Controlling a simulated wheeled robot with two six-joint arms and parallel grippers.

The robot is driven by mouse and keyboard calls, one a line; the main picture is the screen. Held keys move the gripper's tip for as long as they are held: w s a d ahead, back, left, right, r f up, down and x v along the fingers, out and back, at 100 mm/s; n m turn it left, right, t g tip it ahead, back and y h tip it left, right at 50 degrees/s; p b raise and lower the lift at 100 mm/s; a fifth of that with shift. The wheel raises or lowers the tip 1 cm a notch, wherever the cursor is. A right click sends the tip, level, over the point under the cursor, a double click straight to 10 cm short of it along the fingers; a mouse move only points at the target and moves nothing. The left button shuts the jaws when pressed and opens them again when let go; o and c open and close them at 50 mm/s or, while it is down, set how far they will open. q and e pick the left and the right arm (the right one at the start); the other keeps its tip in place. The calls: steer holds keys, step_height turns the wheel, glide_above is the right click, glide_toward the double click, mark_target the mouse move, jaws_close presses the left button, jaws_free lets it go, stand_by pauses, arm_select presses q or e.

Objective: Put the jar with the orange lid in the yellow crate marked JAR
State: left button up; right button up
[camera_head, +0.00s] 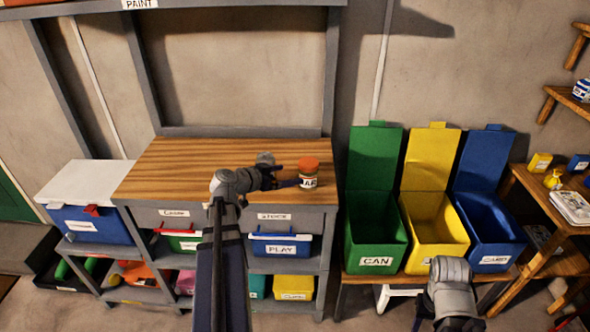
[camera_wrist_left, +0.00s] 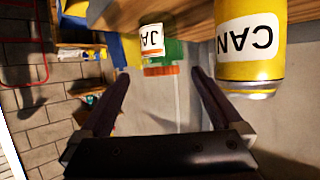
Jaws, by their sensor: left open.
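The jar with the orange lid (camera_head: 309,166) stands upright on the right end of the wooden bench top. In the left wrist view the jar (camera_wrist_left: 152,42) appears upside down, ahead of the fingertips. My left gripper (camera_head: 288,180) is open just left of the jar, pointing at it; no grip on it shows. The yellow crate (camera_head: 428,240) stands open between a green and a blue crate; its front label is mostly hidden by my right arm. My right gripper (camera_head: 425,312) is at the bottom edge, partly out of view.
The green crate (camera_head: 376,240) is marked CAN; the blue crate (camera_head: 493,238) is at the right. The bench top (camera_head: 190,165) is bare left of my arm.

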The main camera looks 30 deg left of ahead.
arm_select(q)
steer(key=shift+s+a+r, duration=0.1)
steer(key=shift+s+r, duration=0.1)
steer(key=shift+s, duration=0.3)
steer(key=s+d+f+m+g+h, duration=0.1)
steer(key=d+f+g, duration=0.35)
steer(key=d, duration=0.85)
steer(key=s+d+f+m+g+h, duration=0.1)
steer(key=d+f+g, duration=0.35)
steer(key=d, duration=0.85)
steer(key=s+d+f+g+y, duration=0.2)
steer(key=s+d+y, duration=0.1)
steer(key=s+d, duration=0.3)
steer(key=s+d+f+g+y, duration=0.2)
steer(key=s+d+y, duration=0.1)
steer(key=s+d, duration=0.4)
steer(key=shift+f+n, duration=0.25)
steer(key=shift+n, duration=0.15)
steer(key=shift+d, duration=0.1)
